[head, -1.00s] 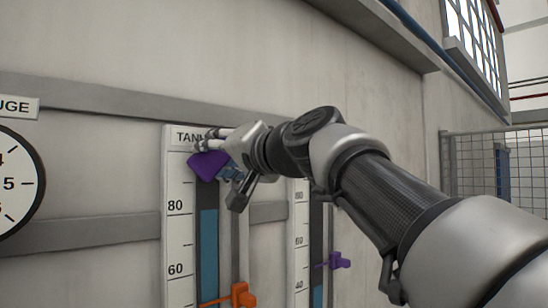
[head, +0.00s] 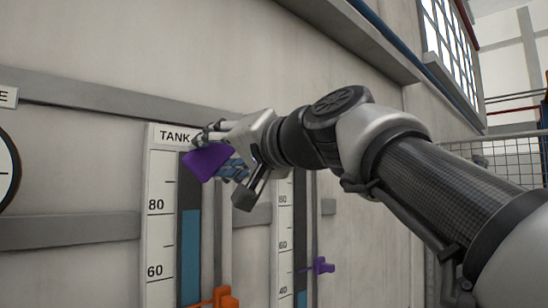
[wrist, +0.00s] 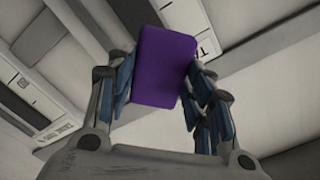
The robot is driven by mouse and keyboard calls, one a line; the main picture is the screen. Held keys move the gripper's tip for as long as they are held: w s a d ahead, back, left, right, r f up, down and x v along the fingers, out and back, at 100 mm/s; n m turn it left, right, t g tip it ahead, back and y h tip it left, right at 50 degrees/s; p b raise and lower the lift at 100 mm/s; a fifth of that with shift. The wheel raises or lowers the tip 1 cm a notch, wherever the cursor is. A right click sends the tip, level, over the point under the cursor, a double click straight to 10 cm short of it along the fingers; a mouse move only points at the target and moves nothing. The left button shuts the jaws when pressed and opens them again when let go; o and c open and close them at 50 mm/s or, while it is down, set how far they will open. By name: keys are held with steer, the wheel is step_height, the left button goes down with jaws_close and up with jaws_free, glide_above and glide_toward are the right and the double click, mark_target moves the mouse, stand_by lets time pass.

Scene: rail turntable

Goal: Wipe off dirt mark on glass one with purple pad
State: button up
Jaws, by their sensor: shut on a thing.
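The purple pad (head: 206,162) is held in my gripper (head: 226,152), in front of the top of the left tank gauge's tube. In the wrist view the purple pad (wrist: 165,66) sits between the blue-padded fingers of my gripper (wrist: 163,88). The left gauge (head: 160,228), labelled "TANK", has a white scale and a glass tube (head: 190,255) with blue liquid. The pad and gripper cover the rest of its label and the tube's top. I see no dirt mark on the visible glass. I cannot tell whether the pad touches the glass.
A second gauge (head: 284,250) stands to the right, with a purple pointer (head: 322,266) on it. An orange clamp (head: 222,297) sits low on the left gauge. A round dial (head: 7,170) is at the left edge. A grey rail (head: 90,105) runs along the wall.

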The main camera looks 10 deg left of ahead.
steer(key=shift+b+v, duration=0.75)
steer(key=shift+v, duration=0.85)
steer(key=shift+w+a, duration=0.1)
